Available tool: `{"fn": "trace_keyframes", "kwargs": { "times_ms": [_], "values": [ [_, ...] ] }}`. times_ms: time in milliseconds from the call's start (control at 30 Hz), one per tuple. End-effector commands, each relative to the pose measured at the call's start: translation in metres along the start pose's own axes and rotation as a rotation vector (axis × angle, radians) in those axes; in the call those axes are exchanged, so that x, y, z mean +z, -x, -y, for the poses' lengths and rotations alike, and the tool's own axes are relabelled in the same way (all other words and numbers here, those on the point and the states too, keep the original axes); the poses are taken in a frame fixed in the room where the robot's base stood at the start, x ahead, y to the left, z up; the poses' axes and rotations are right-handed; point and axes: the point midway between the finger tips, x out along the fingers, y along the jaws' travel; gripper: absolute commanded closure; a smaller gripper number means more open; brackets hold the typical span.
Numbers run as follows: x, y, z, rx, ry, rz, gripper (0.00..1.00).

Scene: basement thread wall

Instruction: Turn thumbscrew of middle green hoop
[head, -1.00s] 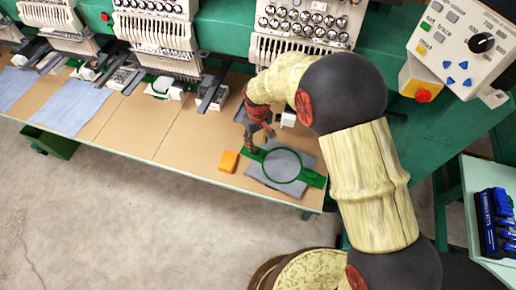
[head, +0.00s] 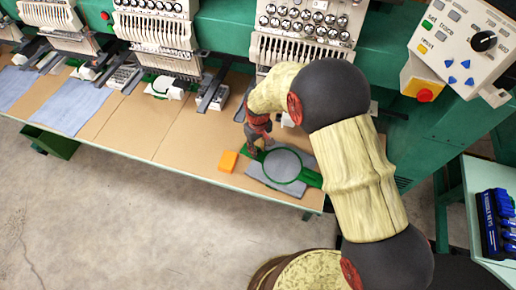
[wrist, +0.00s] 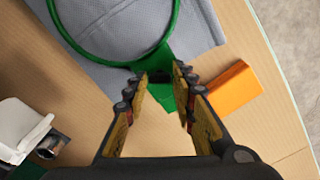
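The green hoop (head: 301,170) lies on the table with grey cloth (head: 284,163) stretched in it. The hoop (wrist: 176,22) and its green bracket (wrist: 163,97) also show in the wrist view. My gripper (head: 253,151) is at the hoop's left end in the head view. In the wrist view its two fingertips (wrist: 168,76) are apart, one on each side of the narrow part where ring and bracket meet. Green shows between the fingers.
An orange block (head: 228,161) lies close beside the gripper, and also in the wrist view (wrist: 233,88). Embroidery machine heads (head: 302,30) stand behind. A control panel (head: 465,40) hangs at the right. The tan tabletop (head: 190,140) is clear left of the block.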

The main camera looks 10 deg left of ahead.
Motion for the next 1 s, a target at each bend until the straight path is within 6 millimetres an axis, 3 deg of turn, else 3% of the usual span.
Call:
{"fn": "trace_keyframes", "kwargs": {
  "times_ms": [400, 767, 1000],
  "values": [
    [0.0, 0.0001, 0.0, 0.0, 0.0, 0.0, 0.99],
    [0.0001, 0.0002, 0.0, 0.0, -0.035, 0.0, 1.0],
    [0.0001, 0.0003, 0.0, 0.0, -0.168, 0.0, 1.0]
  ]
}}
